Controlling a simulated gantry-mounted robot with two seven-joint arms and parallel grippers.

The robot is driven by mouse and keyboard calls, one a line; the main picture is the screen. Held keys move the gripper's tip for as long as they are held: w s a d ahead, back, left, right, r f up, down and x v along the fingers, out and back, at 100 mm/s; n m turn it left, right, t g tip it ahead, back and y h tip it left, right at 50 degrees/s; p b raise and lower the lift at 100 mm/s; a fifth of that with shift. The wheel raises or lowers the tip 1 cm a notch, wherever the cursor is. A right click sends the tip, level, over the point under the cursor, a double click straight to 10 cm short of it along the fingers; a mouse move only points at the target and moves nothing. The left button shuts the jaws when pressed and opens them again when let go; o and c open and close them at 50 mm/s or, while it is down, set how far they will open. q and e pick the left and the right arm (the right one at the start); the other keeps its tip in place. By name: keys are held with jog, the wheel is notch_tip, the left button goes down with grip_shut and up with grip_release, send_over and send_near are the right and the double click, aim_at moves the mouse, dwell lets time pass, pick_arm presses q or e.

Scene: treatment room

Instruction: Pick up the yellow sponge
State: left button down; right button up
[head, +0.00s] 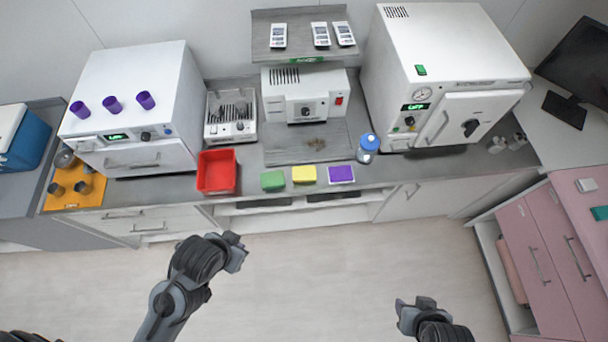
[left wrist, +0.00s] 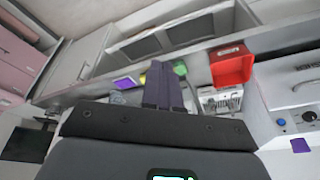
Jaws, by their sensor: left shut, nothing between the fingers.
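The yellow sponge (head: 304,174) lies flat near the counter's front edge, between a green sponge (head: 273,180) and a purple one (head: 341,174). My left gripper (head: 238,250) is in front of the counter, below and left of the sponge and apart from it. In the left wrist view its fingers (left wrist: 164,86) are together and empty. They hide most of the yellow sponge there; only a small part (left wrist: 143,79) shows beside them. My right gripper (head: 414,303) is low at the right, far from the sponges; its finger opening is not clear.
A red bin (head: 217,172) stands left of the sponges. A blue-capped jar (head: 368,148) stands to their right. A small white device (head: 302,95) is behind them. Pink drawers (head: 548,255) stand at the right. The floor before the counter is clear.

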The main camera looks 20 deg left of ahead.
pick_arm(q)
jog(key=shift+c, duration=1.7)
grip_release()
jog(key=shift+d, duration=0.1)
